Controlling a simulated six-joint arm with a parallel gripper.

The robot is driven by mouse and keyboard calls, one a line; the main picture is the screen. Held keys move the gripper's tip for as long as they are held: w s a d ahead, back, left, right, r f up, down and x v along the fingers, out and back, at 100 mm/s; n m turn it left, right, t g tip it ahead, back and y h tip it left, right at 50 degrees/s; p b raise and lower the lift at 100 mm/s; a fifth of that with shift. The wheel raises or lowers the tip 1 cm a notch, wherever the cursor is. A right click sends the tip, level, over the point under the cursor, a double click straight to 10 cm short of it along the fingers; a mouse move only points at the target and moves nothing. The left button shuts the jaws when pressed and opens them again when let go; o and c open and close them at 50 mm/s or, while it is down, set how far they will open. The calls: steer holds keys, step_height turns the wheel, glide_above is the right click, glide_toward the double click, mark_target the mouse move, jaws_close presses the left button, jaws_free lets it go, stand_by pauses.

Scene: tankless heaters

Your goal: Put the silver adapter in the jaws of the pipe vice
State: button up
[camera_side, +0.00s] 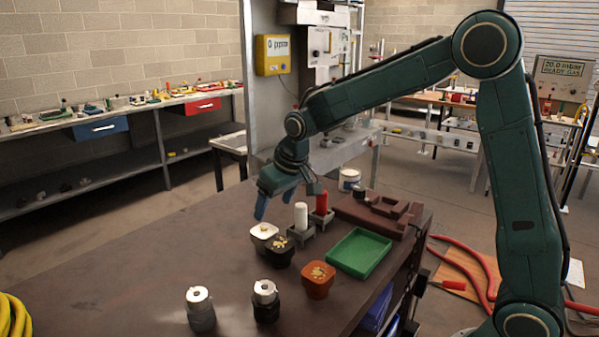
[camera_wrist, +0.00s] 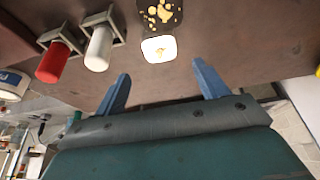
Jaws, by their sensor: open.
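My gripper (camera_side: 279,200) hangs above the far side of the brown bench, its blue fingers apart and nothing between them; the spread fingers also show in the wrist view (camera_wrist: 160,82). Two upright silver-topped cylinders stand at the near edge, one on a grey base (camera_side: 200,309) and one on a black base (camera_side: 265,301). I cannot tell for sure which piece is the silver adapter. A reddish-brown block-like fixture (camera_side: 380,212) lies at the bench's right; I cannot tell whether it is the pipe vice. Neither cylinder shows in the wrist view.
White (camera_side: 264,232), black (camera_side: 279,251) and orange (camera_side: 318,281) cups hold small pieces. A white cylinder (camera_side: 301,216) and a red one (camera_side: 322,203) stand in grey holders. A green tray (camera_side: 360,254) and a white can (camera_side: 349,180) are nearby.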

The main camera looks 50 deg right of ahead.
steer(key=s+r, duration=0.3)
steer(key=s, duration=1.2)
steer(key=s+r+t, duration=0.1)
steer(key=s+r, duration=0.3)
steer(key=s, duration=1.1)
steer(key=shift+s+r, duration=0.25)
steer(key=shift+o, duration=0.4)
steer(key=shift+s+f, duration=0.1)
steer(key=shift+s, duration=0.2)
steer(key=shift+w, duration=0.15)
steer(key=g, duration=0.2)
glide_above(265, 230)
steer(key=s, duration=0.2)
steer(key=shift+w+f, duration=0.2)
steer(key=shift+f, duration=5.65)
